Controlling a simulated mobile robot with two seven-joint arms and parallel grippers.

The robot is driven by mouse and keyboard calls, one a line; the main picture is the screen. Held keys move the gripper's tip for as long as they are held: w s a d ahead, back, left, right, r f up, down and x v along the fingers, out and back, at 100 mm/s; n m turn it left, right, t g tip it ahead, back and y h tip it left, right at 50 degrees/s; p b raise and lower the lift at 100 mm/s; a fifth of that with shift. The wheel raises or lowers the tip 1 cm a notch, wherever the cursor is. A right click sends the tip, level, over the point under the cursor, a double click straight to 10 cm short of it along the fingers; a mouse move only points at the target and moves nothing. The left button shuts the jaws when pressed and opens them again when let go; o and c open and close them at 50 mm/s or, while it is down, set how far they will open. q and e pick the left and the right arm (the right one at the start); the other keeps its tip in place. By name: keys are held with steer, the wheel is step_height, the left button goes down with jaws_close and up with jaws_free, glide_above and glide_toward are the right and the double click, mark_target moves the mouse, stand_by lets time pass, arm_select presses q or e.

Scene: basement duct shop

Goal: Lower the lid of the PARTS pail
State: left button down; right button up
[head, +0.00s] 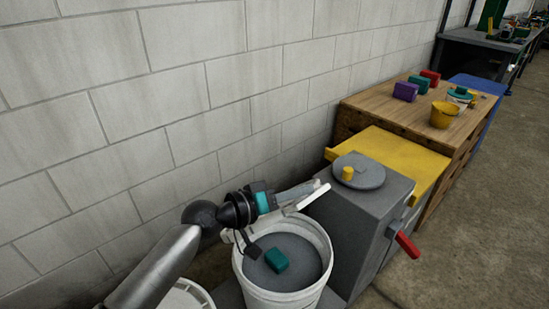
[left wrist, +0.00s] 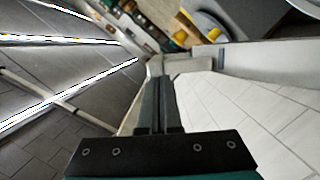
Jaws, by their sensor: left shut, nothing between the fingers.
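The open white pail (head: 243,277) stands below my left arm, with a teal block (head: 277,260) on the grey surface inside. No PARTS label is readable on it. A white lid (head: 318,203) shows nearly edge-on above the pail's back rim, raised and tilted. My left gripper (head: 312,187) is shut and empty, with its fingers along the lid's wall side; I cannot tell whether they touch it. In the left wrist view the shut fingertips (left wrist: 156,68) are close to a pale band that looks like the lid (left wrist: 245,58). My right gripper is out of view.
A grey cabinet (head: 350,225) with a round grey plate, a yellow knob and a red handle (head: 407,244) stands right of the pail. A second white pail (head: 187,294) is at lower left. The block wall (head: 200,110) runs close behind. Open floor (head: 480,230) lies at right.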

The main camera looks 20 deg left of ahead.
arm_select(q)
steer(key=s+d+f+m+b, duration=0.1)
steer(key=s+d+f, duration=0.2)
steer(key=d+f, duration=0.2)
steer(key=shift+f, duration=0.7)
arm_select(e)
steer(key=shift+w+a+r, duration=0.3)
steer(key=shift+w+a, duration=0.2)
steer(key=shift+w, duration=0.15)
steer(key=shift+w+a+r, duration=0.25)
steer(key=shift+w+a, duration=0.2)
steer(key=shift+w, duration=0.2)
arm_select(q)
steer(key=shift+r, duration=0.15)
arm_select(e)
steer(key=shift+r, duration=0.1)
